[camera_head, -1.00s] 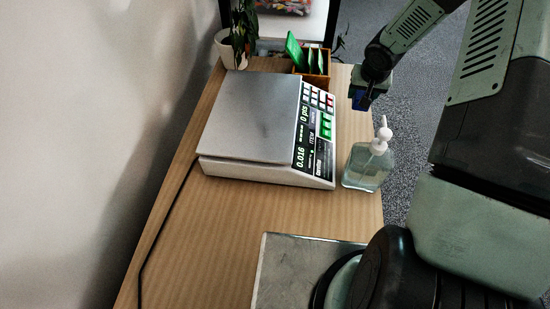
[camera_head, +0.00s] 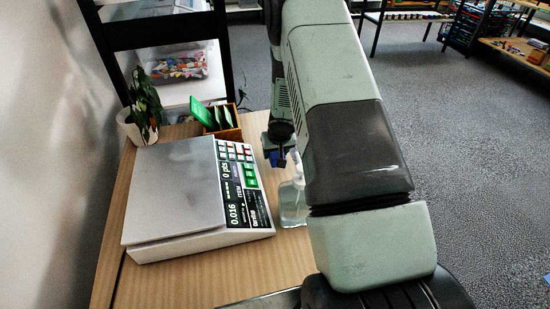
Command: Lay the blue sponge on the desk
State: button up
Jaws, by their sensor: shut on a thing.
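My gripper (camera_head: 278,157) is near the right edge of the desk (camera_head: 182,281), just behind the soap bottle. It is shut on a small blue thing, the blue sponge (camera_head: 279,161), of which only a little shows below the fingers. The sponge appears to be above the desk's right side, but its height is hard to tell. My arm hides the desk's right edge and part of the bottle.
A white counting scale (camera_head: 172,190) fills much of the desk. A clear pump bottle (camera_head: 291,205) stands right of it. A plant pot (camera_head: 135,127) and a wooden box (camera_head: 226,122) with green packets stand at the back. Bare wood shows in front of the scale.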

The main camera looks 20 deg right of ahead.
jog(key=shift+f, duration=1.5)
jog(key=shift+f, duration=0.1)
jog(key=o, duration=0.9)
jog(key=shift+o, duration=0.2)
